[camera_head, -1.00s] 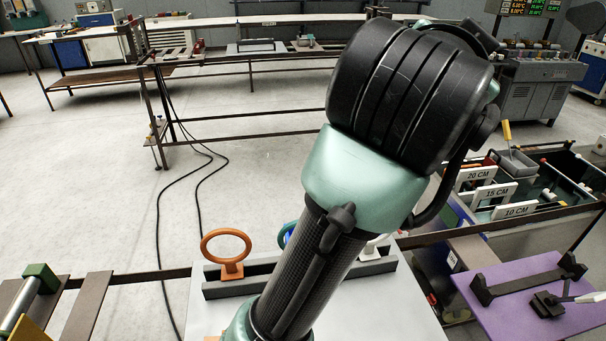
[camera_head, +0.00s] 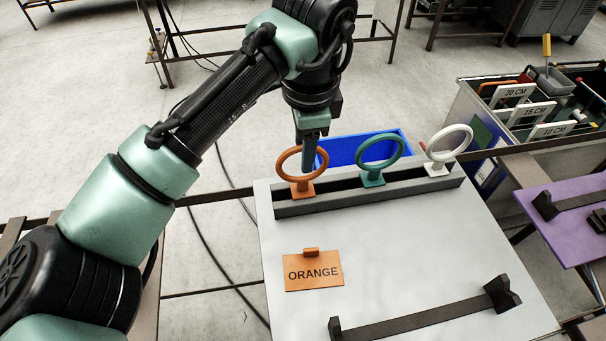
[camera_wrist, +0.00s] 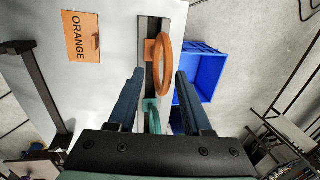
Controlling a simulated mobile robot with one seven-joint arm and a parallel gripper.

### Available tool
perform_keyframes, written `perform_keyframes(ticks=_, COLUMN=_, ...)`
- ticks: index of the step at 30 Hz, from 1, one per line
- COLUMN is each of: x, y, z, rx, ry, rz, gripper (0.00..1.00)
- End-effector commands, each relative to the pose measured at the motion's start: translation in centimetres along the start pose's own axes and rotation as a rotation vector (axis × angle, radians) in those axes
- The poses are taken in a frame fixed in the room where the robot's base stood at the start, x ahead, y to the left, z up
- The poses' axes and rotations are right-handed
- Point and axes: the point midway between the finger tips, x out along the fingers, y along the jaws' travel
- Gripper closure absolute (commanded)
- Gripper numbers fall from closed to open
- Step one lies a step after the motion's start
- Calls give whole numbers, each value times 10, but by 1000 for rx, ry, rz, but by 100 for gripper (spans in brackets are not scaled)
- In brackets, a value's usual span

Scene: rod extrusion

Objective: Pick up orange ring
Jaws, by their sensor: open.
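The orange ring (camera_head: 301,164) stands upright on its small base in a grey slotted rack (camera_head: 372,196), at the rack's left end. In the wrist view the orange ring (camera_wrist: 165,64) shows beyond the fingertips, between their lines. My gripper (camera_head: 312,166) is pointing down at the ring in the head view, close to its right side. In the wrist view my gripper (camera_wrist: 160,76) is open with nothing between its fingers. Whether a finger touches the ring I cannot tell. An orange card marked "ORANGE" (camera_head: 314,273) lies on the white table.
A teal ring (camera_head: 380,151) and a white ring (camera_head: 449,143) stand to the right in the same rack. A blue bin (camera_head: 345,145) is behind the rack. A dark bar holder (camera_head: 425,316) is at the table's front. The table's middle is clear.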

Motion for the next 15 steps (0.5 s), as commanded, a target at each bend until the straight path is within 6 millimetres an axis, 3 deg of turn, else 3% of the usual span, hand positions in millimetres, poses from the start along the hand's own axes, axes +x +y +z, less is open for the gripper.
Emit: perform_keyframes(ticks=15, x=53, y=-8, z=-4, rx=0, ry=0, rz=-2, gripper=50)
